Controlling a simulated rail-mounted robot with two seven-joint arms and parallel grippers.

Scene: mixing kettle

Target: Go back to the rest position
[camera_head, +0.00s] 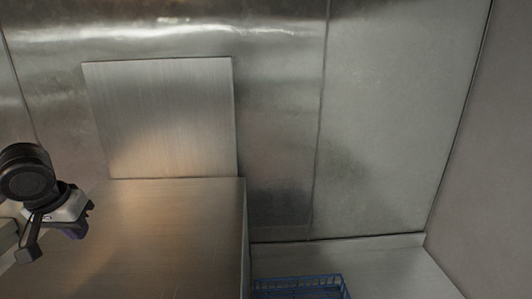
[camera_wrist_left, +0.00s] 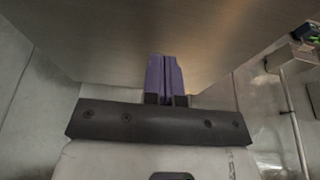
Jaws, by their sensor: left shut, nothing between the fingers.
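My left gripper (camera_head: 77,228) hangs at the left edge of the head view, in front of the metal worktop's left part. In the left wrist view its purple fingers (camera_wrist_left: 166,78) are pressed together with nothing between them. The fingers point towards a broad brushed-metal surface (camera_wrist_left: 190,35); I cannot tell whether they touch it. My right gripper is in neither view. No kettle shows.
A brushed-metal worktop (camera_head: 170,245) fills the lower left, with a square metal panel (camera_head: 160,115) upright behind it. A blue basket (camera_head: 300,288) sits lower down at the bottom. A thin pole (camera_wrist_left: 298,125) stands at the right of the wrist view.

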